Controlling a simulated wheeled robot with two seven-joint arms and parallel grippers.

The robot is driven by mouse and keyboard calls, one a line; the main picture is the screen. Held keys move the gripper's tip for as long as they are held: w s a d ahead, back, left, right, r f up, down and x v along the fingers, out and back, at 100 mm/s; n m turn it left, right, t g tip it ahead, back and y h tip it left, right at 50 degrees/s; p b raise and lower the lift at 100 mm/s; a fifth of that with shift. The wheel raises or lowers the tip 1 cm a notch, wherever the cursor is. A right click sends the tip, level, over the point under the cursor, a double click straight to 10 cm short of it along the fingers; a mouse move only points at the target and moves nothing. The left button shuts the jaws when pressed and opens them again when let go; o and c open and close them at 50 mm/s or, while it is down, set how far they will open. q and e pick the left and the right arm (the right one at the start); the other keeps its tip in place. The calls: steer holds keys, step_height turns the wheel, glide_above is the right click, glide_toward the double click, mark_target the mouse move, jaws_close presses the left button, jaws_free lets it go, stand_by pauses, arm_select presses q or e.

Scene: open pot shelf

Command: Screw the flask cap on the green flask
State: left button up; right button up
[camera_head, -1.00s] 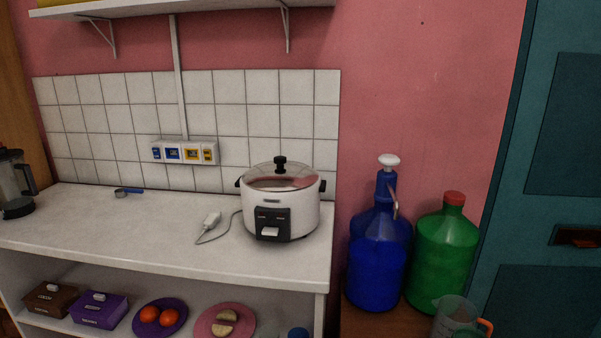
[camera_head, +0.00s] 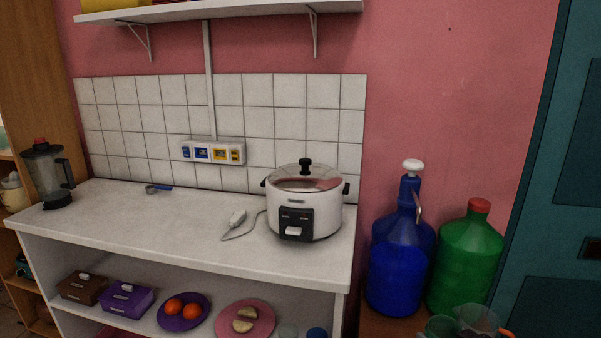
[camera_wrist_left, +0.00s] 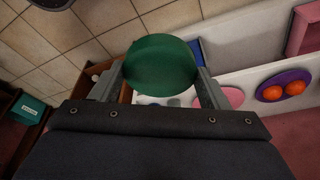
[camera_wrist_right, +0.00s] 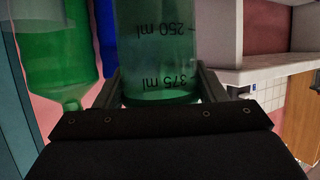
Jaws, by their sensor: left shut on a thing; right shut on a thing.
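The green flask (camera_wrist_right: 158,50) is see-through green with ml marks and fills the middle of the right wrist view. My right gripper (camera_wrist_right: 160,92) is shut on it, a finger on each side; the lettering shows upside down there. A round dark green piece, seemingly the flask cap (camera_wrist_left: 160,64), shows as a broad disc in the left wrist view. My left gripper (camera_wrist_left: 162,88) is shut on it. A small green thing (camera_head: 440,326) at the bottom edge of the head view may be the flask's top. I cannot see cap and flask together.
A blue water bottle (camera_head: 399,265) with a pump and a green bottle (camera_head: 467,258) stand at the right, with a clear jug (camera_head: 480,318) before them. A white shelf unit (camera_head: 190,240) carries a rice cooker (camera_head: 304,205); its counter is clear in the middle.

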arm_select(q)
steer(key=w+d+r+n+y, duration=0.2)
steer(key=w+r+n, duration=0.1)
steer(key=w+n, duration=0.55)
arm_select(e)
steer(key=w+a+f+n+y, duration=0.1)
steer(key=w+a, duration=0.2)
steer(key=a, duration=0.7)
arm_select(q)
steer(key=shift+t, duration=0.4)
steer(key=p+v, duration=0.2)
steer(key=p, duration=0.3)
steer(key=p+v, duration=0.1)
steer(key=p, duration=0.3)
steer(key=p+v, duration=0.2)
steer(key=p, duration=0.3)
steer(key=shift+w+r+p, duration=0.3)
steer(key=shift+r+p, duration=0.05)
steer(key=shift+r, duration=0.05)
arm_select(e)
steer(key=s+r+m+h, duration=0.1)
steer(key=s+m+h, duration=0.2)
steer(key=s, duration=0.3)
steer(key=shift+a+h, duration=0.25)
steer(key=shift+h, duration=0.15)
arm_select(q)
steer(key=shift+d, duration=0.1)
